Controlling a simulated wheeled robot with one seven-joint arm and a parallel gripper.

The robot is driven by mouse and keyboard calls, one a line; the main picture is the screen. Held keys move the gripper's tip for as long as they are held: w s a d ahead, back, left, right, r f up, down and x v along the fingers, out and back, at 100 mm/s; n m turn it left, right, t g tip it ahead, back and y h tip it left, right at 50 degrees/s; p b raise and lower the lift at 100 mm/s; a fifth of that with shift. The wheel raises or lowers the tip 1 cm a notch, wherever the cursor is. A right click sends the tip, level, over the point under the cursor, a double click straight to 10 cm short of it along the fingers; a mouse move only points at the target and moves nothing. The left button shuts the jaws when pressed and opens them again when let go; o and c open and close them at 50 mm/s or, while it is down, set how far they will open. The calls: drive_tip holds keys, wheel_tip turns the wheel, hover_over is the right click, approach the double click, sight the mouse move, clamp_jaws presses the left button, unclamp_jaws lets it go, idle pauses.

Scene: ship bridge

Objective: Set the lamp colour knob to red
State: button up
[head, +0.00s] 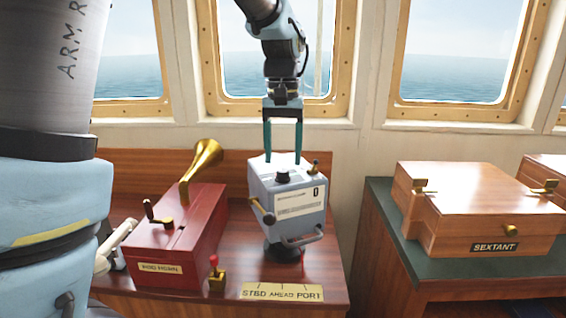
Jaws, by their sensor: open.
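A grey-blue lamp box (287,208) stands on a dark round base on the wooden console. A black knob (283,177) sits on its top face; I take it for the lamp colour knob. Any colour marks around it are too small to read, so its setting cannot be told. My gripper (283,158) points down over the box, its two teal fingers apart, one on each side above the knob. The fingers look empty. Whether the tips reach down to the knob's height is hard to tell.
A small brass lever (314,167) rises at the box's top right corner. A side lever (263,212) and a front handle (302,239) stick out. Left is a red fog horn box (180,235) with a brass horn (203,160). A sextant case (475,205) stands right.

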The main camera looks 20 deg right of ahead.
sight(283, 170)
drive_tip(key=shift+f, duration=1.75)
clamp_jaws()
